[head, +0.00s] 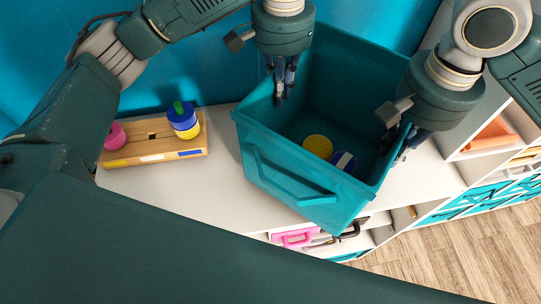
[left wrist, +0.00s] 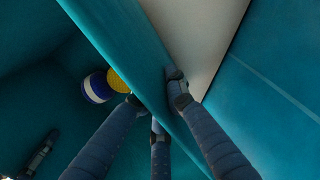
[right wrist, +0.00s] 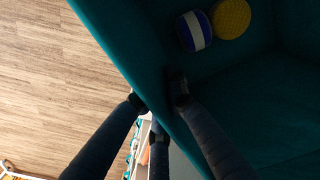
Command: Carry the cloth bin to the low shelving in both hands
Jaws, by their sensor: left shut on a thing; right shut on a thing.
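The teal cloth bin (head: 285,175) is at the centre of the head view, open side up, above the white top of the low shelving (head: 215,190). Its lower front corner reaches past the shelving's front edge. I cannot tell whether its base touches the top. Inside lie a yellow round piece (head: 318,146) and a blue-and-white roll (head: 343,161). My left gripper (head: 284,92) is shut on the bin's left wall, which shows between its fingers in the left wrist view (left wrist: 125,50). My right gripper (head: 398,145) is shut on the right wall, also seen in the right wrist view (right wrist: 120,45).
A wooden peg board (head: 155,150) with a pink piece (head: 115,136) and a blue-and-yellow stack (head: 183,120) sits left of the bin. Open shelf compartments (head: 490,140) are at the right. A pink-handled item (head: 295,237) lies below the bin. Wood floor (head: 470,255) is clear in front.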

